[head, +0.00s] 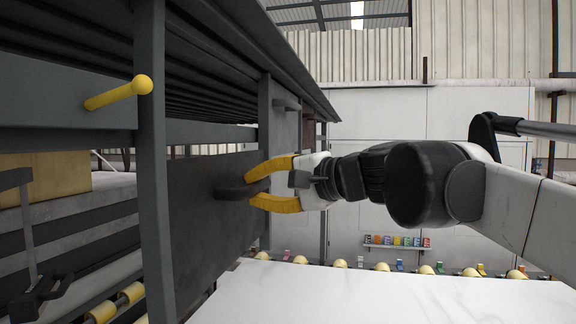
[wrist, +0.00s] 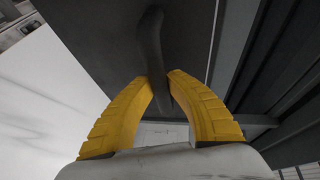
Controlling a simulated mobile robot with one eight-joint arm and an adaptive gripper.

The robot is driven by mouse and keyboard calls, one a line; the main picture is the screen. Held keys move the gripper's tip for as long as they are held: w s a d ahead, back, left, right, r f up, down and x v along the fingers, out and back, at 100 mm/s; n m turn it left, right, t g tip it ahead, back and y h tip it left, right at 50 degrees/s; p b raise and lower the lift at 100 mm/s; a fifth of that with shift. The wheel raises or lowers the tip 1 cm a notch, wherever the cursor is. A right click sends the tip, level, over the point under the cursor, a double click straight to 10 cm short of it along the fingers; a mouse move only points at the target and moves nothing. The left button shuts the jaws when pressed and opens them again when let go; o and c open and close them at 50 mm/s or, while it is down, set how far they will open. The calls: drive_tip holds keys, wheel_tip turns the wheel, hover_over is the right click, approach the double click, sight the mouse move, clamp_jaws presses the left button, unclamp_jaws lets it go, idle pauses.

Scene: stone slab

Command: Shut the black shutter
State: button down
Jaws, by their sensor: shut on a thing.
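The black shutter (head: 200,226) is a flat dark panel on the side of the dark grey frame at the left of the head view. A dark bar handle (head: 232,191) stands out from its face. My gripper (head: 254,189) reaches in from the right with its yellow fingers shut on the handle. In the wrist view the shutter's dark face (wrist: 105,30) fills the upper middle. The handle (wrist: 152,45) runs down between the fingertips of my gripper (wrist: 163,88). The fingers hide part of the handle.
A tan box (head: 45,178) shows through the frame's left opening. A white stone slab (head: 375,294) lies below my arm.

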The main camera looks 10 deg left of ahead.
sight(239, 216)
wheel_tip(239, 216, down, 5)
drive_tip(key=shift+f+b, duration=0.2)
drive_tip(key=shift+b, duration=0.65)
drive_tip(key=c, duration=1.3)
unclamp_jaws()
drive_tip(key=shift+f, duration=0.1)
drive_tip(key=v, duration=1.2)
